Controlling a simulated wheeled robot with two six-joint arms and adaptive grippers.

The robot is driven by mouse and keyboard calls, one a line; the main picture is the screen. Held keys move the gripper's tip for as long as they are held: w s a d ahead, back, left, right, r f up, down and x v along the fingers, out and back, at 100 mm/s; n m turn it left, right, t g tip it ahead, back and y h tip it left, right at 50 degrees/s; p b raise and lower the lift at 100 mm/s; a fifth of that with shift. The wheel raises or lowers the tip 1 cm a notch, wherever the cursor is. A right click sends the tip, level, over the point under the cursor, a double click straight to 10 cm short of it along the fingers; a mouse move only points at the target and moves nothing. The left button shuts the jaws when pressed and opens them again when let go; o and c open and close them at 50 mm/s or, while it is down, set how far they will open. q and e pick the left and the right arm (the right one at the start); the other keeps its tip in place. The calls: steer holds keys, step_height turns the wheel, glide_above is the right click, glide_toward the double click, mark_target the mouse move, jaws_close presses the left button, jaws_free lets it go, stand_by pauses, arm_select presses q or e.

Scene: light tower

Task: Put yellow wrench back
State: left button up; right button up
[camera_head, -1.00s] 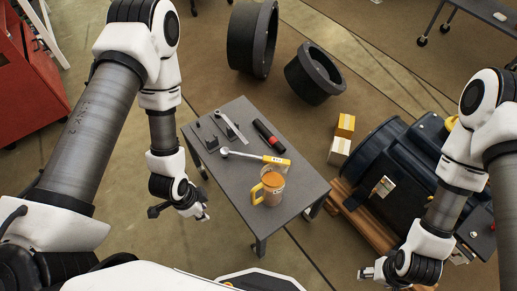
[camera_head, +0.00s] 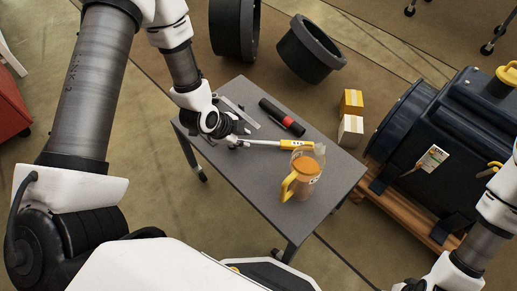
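The yellow wrench lies on the grey table, with its yellow handle (camera_head: 295,145) pointing right and its silver shaft running left. Its left end is at my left gripper (camera_head: 234,142), which is low over the table's left part. The gripper's fingers are small and partly hidden by its own wrist. I cannot tell whether they are open or shut, or touch the wrench. The grey table (camera_head: 255,195) carries the wrench. My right forearm shows at the lower right, but its gripper is cut off by the bottom edge.
An orange mug (camera_head: 307,170) with a yellow handle stands by the wrench's handle end, beside a clear object. A black and red tool (camera_head: 283,117) and a flat metal strip lie behind. Boxes (camera_head: 350,130) and a dark motor (camera_head: 440,150) stand right. The table's front is bare.

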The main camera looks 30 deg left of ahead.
mark_target(256, 142)
arm_select(q)
steer(key=b+x, duration=0.1)
steer(key=x, duration=0.1)
steer(key=b+x, duration=0.1)
steer(key=x, duration=0.2)
steer(key=b+x, duration=0.1)
steer(key=x, duration=0.1)
steer(key=shift+w+d+f, duration=0.1)
steer(key=shift+w+d, duration=0.15)
steer(key=shift+d, duration=0.2)
jaws_close()
